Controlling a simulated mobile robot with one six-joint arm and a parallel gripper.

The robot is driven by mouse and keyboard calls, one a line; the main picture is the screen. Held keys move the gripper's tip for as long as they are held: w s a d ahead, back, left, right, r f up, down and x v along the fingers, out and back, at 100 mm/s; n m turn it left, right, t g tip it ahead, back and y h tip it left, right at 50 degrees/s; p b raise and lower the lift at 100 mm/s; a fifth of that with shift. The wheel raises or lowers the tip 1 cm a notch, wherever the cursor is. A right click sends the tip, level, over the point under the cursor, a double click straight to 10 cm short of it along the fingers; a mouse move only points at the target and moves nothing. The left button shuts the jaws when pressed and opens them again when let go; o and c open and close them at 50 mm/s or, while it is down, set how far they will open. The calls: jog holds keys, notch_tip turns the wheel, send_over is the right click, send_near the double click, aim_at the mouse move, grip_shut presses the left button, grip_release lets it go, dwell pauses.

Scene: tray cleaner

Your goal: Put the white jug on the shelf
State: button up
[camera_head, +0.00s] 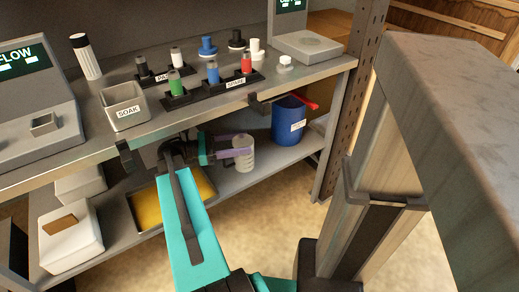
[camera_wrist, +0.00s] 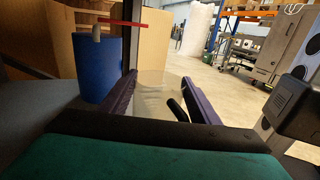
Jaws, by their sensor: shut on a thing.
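My gripper (camera_head: 238,146), with purple fingers, is shut on the white jug (camera_head: 243,158), a pale ribbed vessel. The jug looks upright at the lower shelf (camera_head: 262,178), under the worktop. I cannot tell whether its base touches the shelf. In the wrist view the purple fingers (camera_wrist: 158,98) stand on either side of the jug (camera_wrist: 152,82), which looks pale and see-through. A dark bar shows beside the right finger.
A blue bin (camera_head: 287,122) with a red item on its rim stands right of the jug. A yellow-filled tray (camera_head: 148,216) lies left. The worktop edge (camera_head: 205,118) hangs above my arm. A metal upright (camera_head: 347,110) bounds the shelf's right end.

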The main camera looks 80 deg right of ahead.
aim_at(251, 143)
jog(key=s+b, duration=0.2)
jog(key=shift+s+a+f, duration=0.1)
jog(key=shift+s, duration=0.3)
jog(key=shift+s+r+b, duration=0.25)
jog(key=shift+s+b, duration=0.05)
jog(key=shift+s, duration=0.35)
jog(key=shift+d, duration=0.2)
jog(key=d+f+b, duration=0.1)
jog(key=d+b, duration=0.3)
jog(key=d, duration=1)
jog(key=shift+d+f, duration=0.2)
jog(key=shift+d, duration=0.1)
jog(key=shift+d+f+b, duration=0.3)
jog(key=shift+f+b, duration=0.35)
jog(key=shift+f, duration=0.3)
jog(key=shift+d+f+b, duration=0.25)
jog(key=shift+f+b, duration=0.4)
jog(key=shift+f, duration=0.25)
jog(key=shift+f, duration=0.1)
